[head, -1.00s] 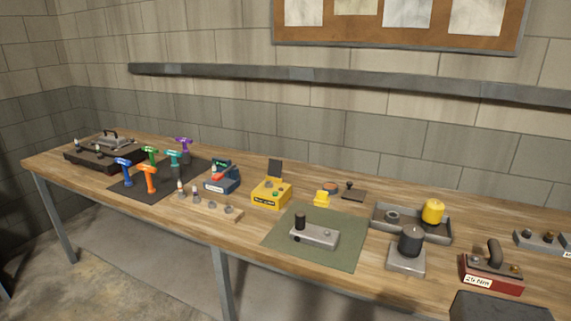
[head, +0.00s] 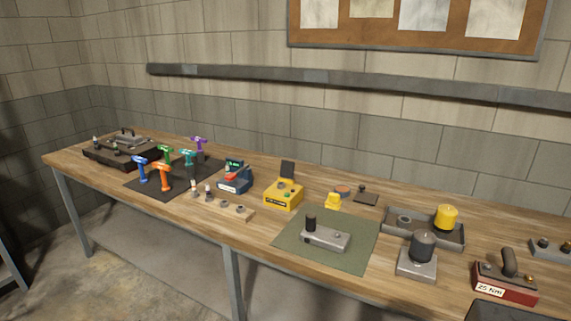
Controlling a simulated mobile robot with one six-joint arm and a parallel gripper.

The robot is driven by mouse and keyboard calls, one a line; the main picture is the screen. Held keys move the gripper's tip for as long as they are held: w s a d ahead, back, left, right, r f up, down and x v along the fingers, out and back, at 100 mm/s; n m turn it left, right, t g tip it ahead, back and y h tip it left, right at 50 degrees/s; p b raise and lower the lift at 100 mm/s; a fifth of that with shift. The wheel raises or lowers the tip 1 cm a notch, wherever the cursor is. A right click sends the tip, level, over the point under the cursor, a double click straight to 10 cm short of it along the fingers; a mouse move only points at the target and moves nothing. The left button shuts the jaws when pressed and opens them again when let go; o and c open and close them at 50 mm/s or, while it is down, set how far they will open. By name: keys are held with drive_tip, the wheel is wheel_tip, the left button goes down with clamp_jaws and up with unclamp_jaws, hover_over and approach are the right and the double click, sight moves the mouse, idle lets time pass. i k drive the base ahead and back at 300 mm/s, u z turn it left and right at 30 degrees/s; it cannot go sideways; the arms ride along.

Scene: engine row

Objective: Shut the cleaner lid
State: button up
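A yellow box (head: 283,196) stands near the middle of the bench, with a dark label strip on its front too small to read. A dark flat lid (head: 288,169) stands upright at its back edge, so the box looks open. It fits the cleaner, though I cannot read its name. Small round parts, one of them green, show on its top. My gripper is not in view.
A blue device (head: 235,179) stands left of the yellow box, and a small yellow object (head: 333,200) stands right. Several coloured drivers stand further left.

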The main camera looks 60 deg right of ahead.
sight(287, 167)
drive_tip(key=z, duration=1.25)
drive_tip(key=i, duration=1)
drive_tip(key=u, duration=0.15)
